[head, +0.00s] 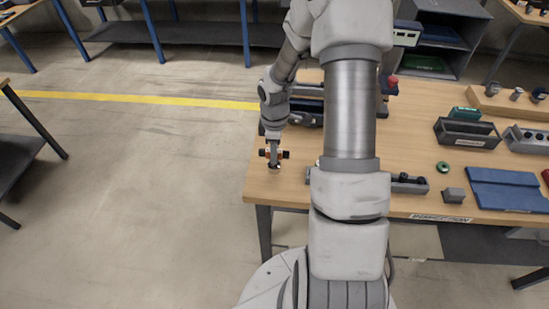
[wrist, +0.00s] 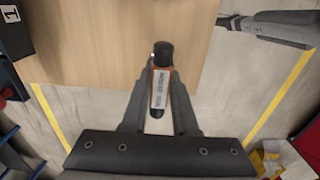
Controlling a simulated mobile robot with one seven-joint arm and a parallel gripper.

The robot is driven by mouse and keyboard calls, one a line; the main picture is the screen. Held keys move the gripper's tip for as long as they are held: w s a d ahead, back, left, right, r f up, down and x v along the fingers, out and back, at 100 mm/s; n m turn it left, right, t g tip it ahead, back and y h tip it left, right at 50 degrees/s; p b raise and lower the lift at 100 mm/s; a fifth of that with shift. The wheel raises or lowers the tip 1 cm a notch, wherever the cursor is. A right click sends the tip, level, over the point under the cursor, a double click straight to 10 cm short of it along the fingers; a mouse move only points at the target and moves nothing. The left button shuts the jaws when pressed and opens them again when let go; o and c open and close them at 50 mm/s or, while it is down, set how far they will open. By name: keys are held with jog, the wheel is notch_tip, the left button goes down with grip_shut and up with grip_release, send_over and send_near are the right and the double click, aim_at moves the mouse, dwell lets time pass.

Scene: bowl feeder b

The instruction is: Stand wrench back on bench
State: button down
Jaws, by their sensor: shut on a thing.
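The wrench (head: 284,155) shows as a short orange body with black ends near the left edge of the wooden bench top (head: 410,120). In the wrist view the wrench (wrist: 160,90) has a pale label, orange edges and black ends. My gripper (wrist: 161,78) is shut on it, one finger on each side. In the head view my gripper (head: 273,152) points down with the wrench at or just above the bench; I cannot tell whether it touches. Part of the wrench is hidden by the fingers.
My arm hides the bench's middle. To the right are a grey block (head: 453,195), a green ring (head: 442,167), a blue mat (head: 500,192) and a dark grey box (head: 466,133). Bare wood surrounds the gripper; the bench's left edge is close, with open floor beyond.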

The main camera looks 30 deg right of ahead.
jog(key=shift+f, duration=1.55)
jog(key=shift+f, duration=0.1)
jog(key=c, duration=0.7)
grip_release()
notch_tip(320, 180, up, 12)
jog(key=shift+f, duration=0.15)
jog(key=shift+r, duration=0.3)
jog(key=shift+r, duration=0.1)
